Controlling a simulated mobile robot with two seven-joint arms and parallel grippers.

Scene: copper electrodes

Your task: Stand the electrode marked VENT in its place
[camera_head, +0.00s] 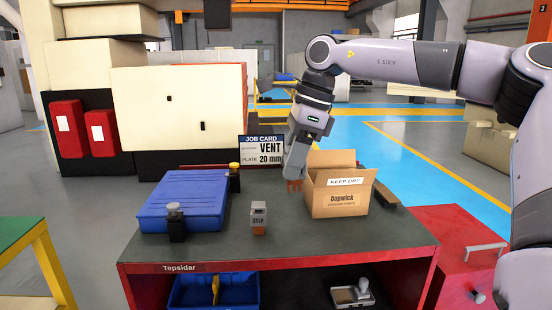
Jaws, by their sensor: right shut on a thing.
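My right gripper (295,168) reaches down over the back middle of the table, just left of the cardboard box. It is shut on an electrode, of which a small copper-coloured part (293,186) shows below the fingers. Its marking is hidden, and I cannot tell whether it touches the table. Another electrode (258,217), with a grey top, a lettered face that seems to read STEP and a copper lower end, stands upright nearer the front. A job card (261,151) reading VENT and PLATE 20 mm stands at the back edge. My left gripper is out of view.
A cardboard box (341,196) marked KEEP DRY stands right of the gripper. A blue case (185,200) lies at left, with a black post with a grey knob (175,222) before it and a yellow-topped one (234,176) behind. The table's front (290,247) is clear.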

